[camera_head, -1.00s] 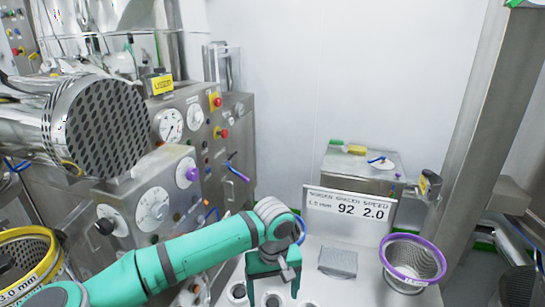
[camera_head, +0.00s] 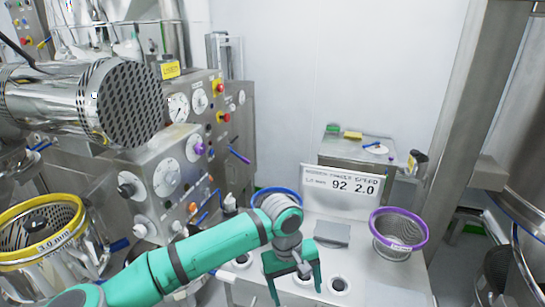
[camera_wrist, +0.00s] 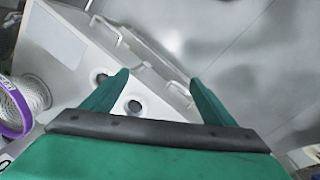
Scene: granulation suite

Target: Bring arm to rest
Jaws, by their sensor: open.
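My gripper (camera_head: 297,287) is teal with two fingers, open and empty. In the head view it hangs at the bottom middle, in front of and over the holed edge of a grey bench (camera_head: 352,262). In the wrist view the two open fingers (camera_wrist: 160,88) show with nothing between them but bench edge and floor behind. My teal arm reaches in from the lower left of the head view.
A purple-rimmed mesh basket (camera_head: 398,232) stands on the bench at right, beside a sign reading 92 2.0 (camera_head: 340,184). A yellow-rimmed sieve (camera_head: 42,232) is at left. A control panel with dials (camera_head: 166,178) and a perforated drum (camera_head: 122,103) stand behind my arm.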

